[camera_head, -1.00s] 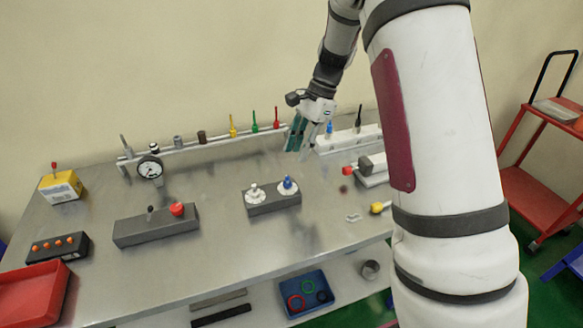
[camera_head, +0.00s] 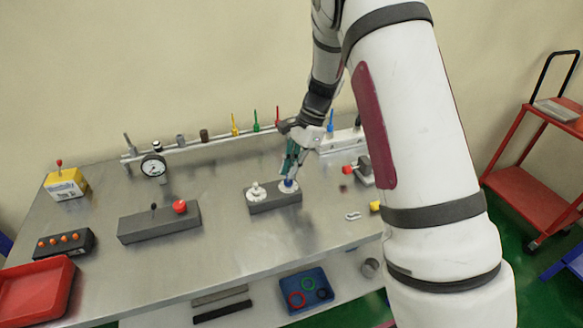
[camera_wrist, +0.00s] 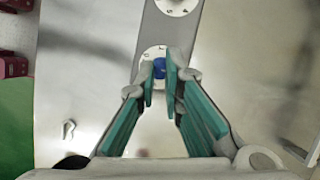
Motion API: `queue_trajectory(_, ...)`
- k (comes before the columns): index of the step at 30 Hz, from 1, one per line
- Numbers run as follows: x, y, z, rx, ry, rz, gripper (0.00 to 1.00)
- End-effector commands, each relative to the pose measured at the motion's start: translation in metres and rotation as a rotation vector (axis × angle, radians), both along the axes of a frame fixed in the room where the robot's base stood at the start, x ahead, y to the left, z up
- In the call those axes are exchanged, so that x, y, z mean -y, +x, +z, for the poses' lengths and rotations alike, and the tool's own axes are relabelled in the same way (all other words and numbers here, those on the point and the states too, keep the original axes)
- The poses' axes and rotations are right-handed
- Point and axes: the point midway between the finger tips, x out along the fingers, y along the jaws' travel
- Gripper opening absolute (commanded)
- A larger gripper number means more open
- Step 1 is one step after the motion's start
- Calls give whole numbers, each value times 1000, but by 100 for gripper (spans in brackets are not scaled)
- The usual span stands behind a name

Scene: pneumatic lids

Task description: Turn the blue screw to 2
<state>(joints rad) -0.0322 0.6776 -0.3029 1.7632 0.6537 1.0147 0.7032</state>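The blue screw (camera_head: 288,184) stands on a white dial at the right end of a grey block (camera_head: 272,206). A white screw (camera_head: 256,188) stands on the block's left dial. My gripper (camera_head: 290,172) is just above the blue screw. In the wrist view the blue screw (camera_wrist: 159,68) shows between the fingertips of my gripper (camera_wrist: 160,82). The fingers are apart, with a gap on the screw's sides; I cannot tell whether they touch it. The white dial (camera_wrist: 152,53) has dark marks too small to read. The fingers hide part of the dial.
A grey block with a red button (camera_head: 180,207) is to the left. A gauge (camera_head: 153,167) and a rail with coloured tools (camera_head: 235,127) stand behind. A grey block with a red end (camera_head: 362,170) is close on the right. Bare table lies in front.

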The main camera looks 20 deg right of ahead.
Motion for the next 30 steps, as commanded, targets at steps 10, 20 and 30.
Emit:
queue_trajectory(10,0,2,0,4,0,30,0)
queue_trajectory(20,-1,6,-1,4,0,230,0)
queue_trajectory(30,-3,8,-1,5,-1,534,0)
